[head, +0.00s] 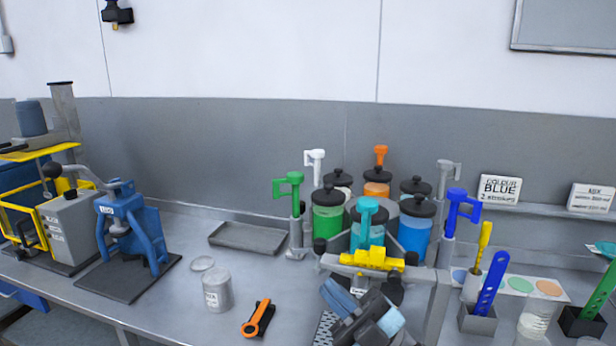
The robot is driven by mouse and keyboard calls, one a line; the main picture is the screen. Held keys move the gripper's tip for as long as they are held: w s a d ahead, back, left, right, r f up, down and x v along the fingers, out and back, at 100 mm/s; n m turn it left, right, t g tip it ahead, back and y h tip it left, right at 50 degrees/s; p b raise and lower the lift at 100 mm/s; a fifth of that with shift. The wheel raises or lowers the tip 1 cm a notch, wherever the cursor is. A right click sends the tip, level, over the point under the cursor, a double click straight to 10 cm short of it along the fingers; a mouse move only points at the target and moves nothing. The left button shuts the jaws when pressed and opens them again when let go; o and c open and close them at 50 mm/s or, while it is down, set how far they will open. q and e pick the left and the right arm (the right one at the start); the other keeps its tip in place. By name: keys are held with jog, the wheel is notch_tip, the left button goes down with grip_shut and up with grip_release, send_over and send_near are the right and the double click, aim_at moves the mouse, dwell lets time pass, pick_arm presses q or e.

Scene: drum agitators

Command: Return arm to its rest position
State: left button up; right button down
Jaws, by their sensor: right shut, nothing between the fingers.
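My right gripper (345,297), dark grey with blue parts, is at the bottom centre of the head view, in front of the paint dispenser. It is shut and empty. It covers part of the dispenser's lower front, below the yellow bar (372,258). The dispenser holds several black-lidded canisters, including a green one (328,220), a teal one (367,232) and a blue one (414,232). Coloured handles stand around them: green (289,186), white (315,160), orange (381,155) and blue (461,205). My left gripper is not in view.
A metal can (217,290), its round lid (202,264) and an orange-and-black tool (257,318) lie left of my gripper. A grey tray (248,238) is behind them. A blue press (130,225) stands further left. Holders with a blue paddle (490,285) stand right.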

jog(key=d+f+m+t+h+p, duration=0.1)
jog(key=d+f+m+t+h, duration=0.35)
jog(key=f+m+h, duration=0.45)
jog(key=d+f+m+t+h+p, duration=0.1)
jog(key=d+f+m+t+h, duration=0.2)
jog(key=f+m+t+h, duration=0.45)
jog(key=s+d+f+m+g+h, duration=0.2)
jog(key=s+d+f+m+g, duration=0.1)
jog(key=s+f, duration=0.5)
jog(key=s+d+f+m+g+h, duration=0.3)
jog(key=s+d+f+g, duration=0.2)
jog(key=f, duration=1)
jog(key=s+g+p, duration=0.1)
jog(key=s+g, duration=0.1)
jog(key=s, duration=0.2)
jog(key=shift+s+d+f, duration=0.15)
